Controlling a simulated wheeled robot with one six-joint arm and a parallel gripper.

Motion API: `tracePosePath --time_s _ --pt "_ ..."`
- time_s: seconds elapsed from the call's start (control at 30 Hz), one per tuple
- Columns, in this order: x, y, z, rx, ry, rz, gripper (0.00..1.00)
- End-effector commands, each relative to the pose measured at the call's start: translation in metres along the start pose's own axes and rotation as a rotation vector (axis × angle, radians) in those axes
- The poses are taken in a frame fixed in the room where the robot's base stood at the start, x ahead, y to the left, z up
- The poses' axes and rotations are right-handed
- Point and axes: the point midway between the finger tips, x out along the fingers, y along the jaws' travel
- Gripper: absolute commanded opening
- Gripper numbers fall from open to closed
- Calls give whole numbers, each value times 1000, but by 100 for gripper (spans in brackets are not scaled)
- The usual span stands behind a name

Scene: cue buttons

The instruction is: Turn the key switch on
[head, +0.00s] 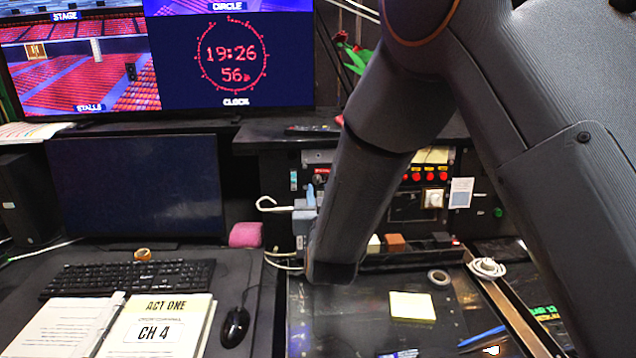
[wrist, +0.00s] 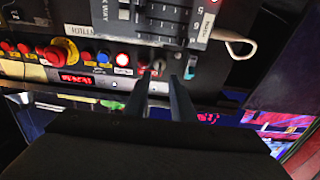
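What looks like the key switch, a small dark round fitting (wrist: 159,66), is on the black control panel (wrist: 45,73) in the wrist view. My gripper (wrist: 161,80) is open, with its two dark fingers apart and pointing at the panel. The fitting shows in the gap between the fingertips. I cannot tell whether either finger touches it, nor which way the key points. In the head view my arm covers this part of the panel, and the gripper and key switch are hidden.
A grey slider unit (wrist: 165,18) and a white cable loop (wrist: 243,48) are close by. A monitor (head: 137,187) and keyboard (head: 130,278) stand left.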

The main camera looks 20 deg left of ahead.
Motion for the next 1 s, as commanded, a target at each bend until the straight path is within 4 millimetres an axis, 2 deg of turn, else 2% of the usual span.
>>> tracePosePath --time_s 0.1,0.27,0.6,0.63,0.77,1.0 --pt "18 1 -1 0 -1 3 23" --pt "33 1 -1 0 0 1 23" --pt "38 -2 0 0 -1 -2 23" --pt "38 -2 0 0 -1 -3 21" --pt "38 -2 0 0 -1 -3 0" --pt "38 -2 0 3 -1 -3 0"
